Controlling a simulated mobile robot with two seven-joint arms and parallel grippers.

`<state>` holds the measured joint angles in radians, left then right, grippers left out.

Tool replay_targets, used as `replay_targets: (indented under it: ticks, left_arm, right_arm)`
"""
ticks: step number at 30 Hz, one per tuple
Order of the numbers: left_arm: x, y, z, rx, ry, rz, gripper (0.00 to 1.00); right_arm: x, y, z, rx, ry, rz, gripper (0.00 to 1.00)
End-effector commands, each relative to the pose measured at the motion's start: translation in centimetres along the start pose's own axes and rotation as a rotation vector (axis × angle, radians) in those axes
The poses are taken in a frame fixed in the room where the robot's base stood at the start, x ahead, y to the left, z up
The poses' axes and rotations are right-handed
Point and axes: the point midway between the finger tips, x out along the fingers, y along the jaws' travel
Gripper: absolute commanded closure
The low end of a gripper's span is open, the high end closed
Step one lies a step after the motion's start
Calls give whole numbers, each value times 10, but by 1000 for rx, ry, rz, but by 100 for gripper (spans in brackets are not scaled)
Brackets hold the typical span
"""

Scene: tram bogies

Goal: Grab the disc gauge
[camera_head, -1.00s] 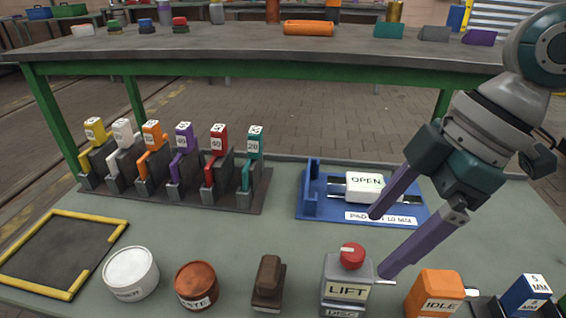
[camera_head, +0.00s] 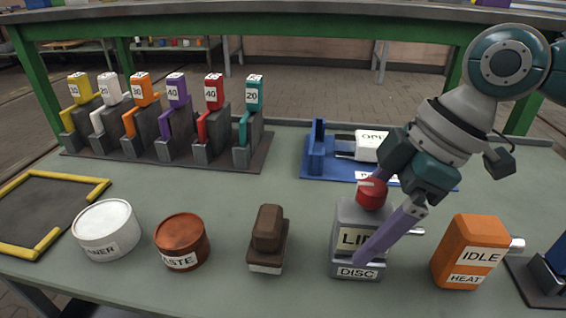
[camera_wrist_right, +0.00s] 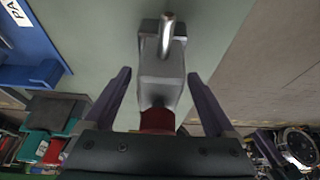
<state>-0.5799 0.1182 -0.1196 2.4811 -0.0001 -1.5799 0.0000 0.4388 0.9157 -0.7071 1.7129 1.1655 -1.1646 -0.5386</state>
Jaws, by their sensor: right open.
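The disc gauge (camera_head: 349,217) is a grey block with a red knob on top, labelled LIFT and DISC. It stands upright on the bench in the head view. My right gripper (camera_head: 372,228) is open and comes down over it from the upper right. One purple finger crosses the gauge's front; the other is mostly hidden behind it. In the right wrist view the grey gauge body (camera_wrist_right: 161,85) lies between the two open fingers (camera_wrist_right: 159,74), with a visible gap on each side. Its red knob is close to the palm. My left gripper is not in view.
An orange IDLE HEAT block (camera_head: 470,250) stands close on the right, a brown block (camera_head: 268,238) on the left. A blue fixture (camera_head: 318,150) lies behind. Further left are a rust-coloured tin (camera_head: 182,236), a white tin (camera_head: 105,225) and a rack (camera_head: 215,160) of coloured gauges.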

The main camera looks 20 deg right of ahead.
Motion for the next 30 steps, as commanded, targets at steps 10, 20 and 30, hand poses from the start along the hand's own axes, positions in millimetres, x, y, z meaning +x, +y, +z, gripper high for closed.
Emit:
replay_targets:
  ticks: [10, 20, 30]
  left_arm:
    - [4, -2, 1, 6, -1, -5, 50]
    - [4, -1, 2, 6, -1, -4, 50]
    - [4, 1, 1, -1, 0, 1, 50]
  right_arm:
    - [8, 0, 0, -1, 0, 1, 13]
    - [8, 0, 0, 0, -1, 1, 50]
    - [8, 0, 0, -1, -1, 1, 89]
